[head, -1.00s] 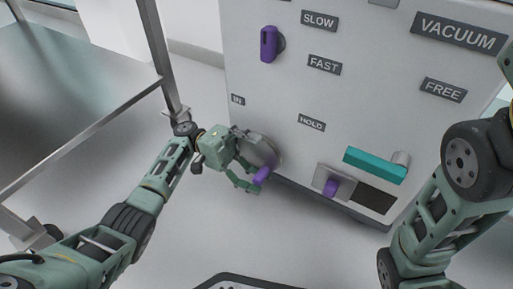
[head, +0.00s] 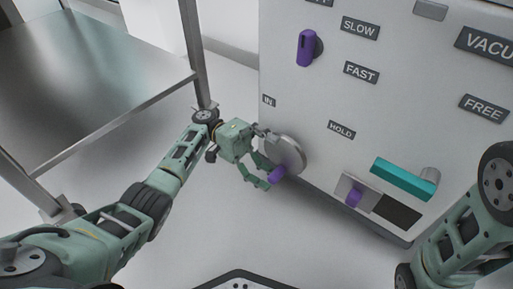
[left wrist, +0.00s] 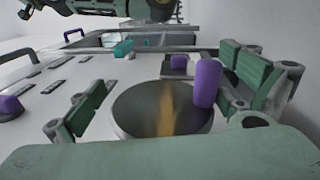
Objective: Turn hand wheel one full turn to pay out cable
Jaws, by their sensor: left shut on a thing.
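The hand wheel (head: 288,152) is a grey disc low on the left of the white panel, with a purple handle (head: 279,174) at its lower rim. My left gripper (head: 266,163) is at the wheel's left side. In the left wrist view its two fingers lie on either side of the wheel (left wrist: 145,105), which has an orange-brown streak. The purple handle (left wrist: 207,82) stands beside the right finger there. Exact contact points are hidden. My right arm shows at the right of the head view; its gripper end is at most partly seen at the left wrist view's top.
The panel bears SLOW, FAST, IN, HOLD and FREE labels, a purple knob (head: 306,47), a teal bar (head: 403,178) and a small purple lever (head: 354,196). Open floor lies below the wheel.

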